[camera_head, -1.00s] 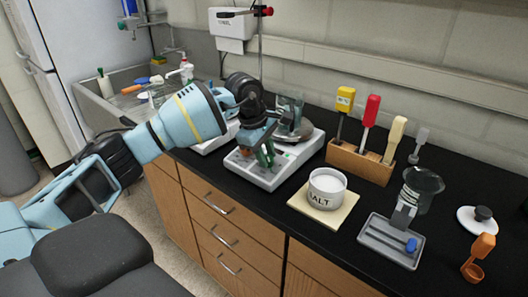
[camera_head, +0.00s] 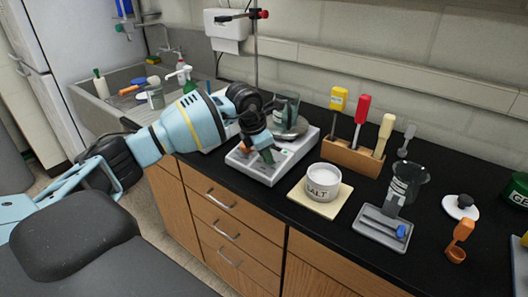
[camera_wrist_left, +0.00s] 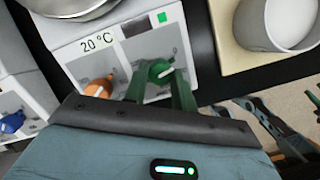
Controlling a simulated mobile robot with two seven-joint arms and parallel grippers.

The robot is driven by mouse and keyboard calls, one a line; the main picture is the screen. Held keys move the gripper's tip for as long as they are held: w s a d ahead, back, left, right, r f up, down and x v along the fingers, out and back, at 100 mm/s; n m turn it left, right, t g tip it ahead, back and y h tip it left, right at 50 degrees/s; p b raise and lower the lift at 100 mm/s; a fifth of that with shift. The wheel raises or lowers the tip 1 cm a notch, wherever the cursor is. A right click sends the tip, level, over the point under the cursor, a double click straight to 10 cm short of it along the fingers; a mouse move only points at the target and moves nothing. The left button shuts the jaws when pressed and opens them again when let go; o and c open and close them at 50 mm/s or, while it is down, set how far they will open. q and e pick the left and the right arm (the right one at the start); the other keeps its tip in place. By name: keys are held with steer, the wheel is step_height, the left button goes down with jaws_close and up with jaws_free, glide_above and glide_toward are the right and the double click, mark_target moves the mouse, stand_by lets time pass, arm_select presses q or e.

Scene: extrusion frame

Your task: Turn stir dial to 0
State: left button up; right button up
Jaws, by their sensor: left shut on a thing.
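The grey stirrer hot plate (camera_head: 290,160) stands on the black counter, with a round metal top and a glass vessel above it. In the left wrist view its front panel shows a "20 °C" display (camera_wrist_left: 98,41), a green square light, an orange dial (camera_wrist_left: 98,90) on the left and a green dial (camera_wrist_left: 155,68) on the right. My left gripper (camera_wrist_left: 158,80), also in the head view (camera_head: 266,156), is shut on the green dial, its green fingers on either side. The fingers partly hide the dial; its exact setting is unreadable. My right gripper is out of view.
A white salt jar (camera_head: 323,182) on a pale board stands right of the hot plate. Further right are a wooden rack (camera_head: 355,158) with coloured handles, a grey tray (camera_head: 380,238) and a beaker (camera_head: 408,180). A second device with a blue dial (camera_wrist_left: 13,122) stands left.

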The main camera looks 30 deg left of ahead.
arm_select(q)
steer(key=shift+n, duration=1.6)
steer(key=o, duration=1)
steer(key=shift+s+r, duration=0.2)
steer(key=shift+r, duration=0.35)
steer(key=v, duration=0.6)
steer(key=shift+s+d+r, duration=0.1)
steer(key=shift+s+r, duration=0.15)
steer(key=shift+r, duration=0.05)
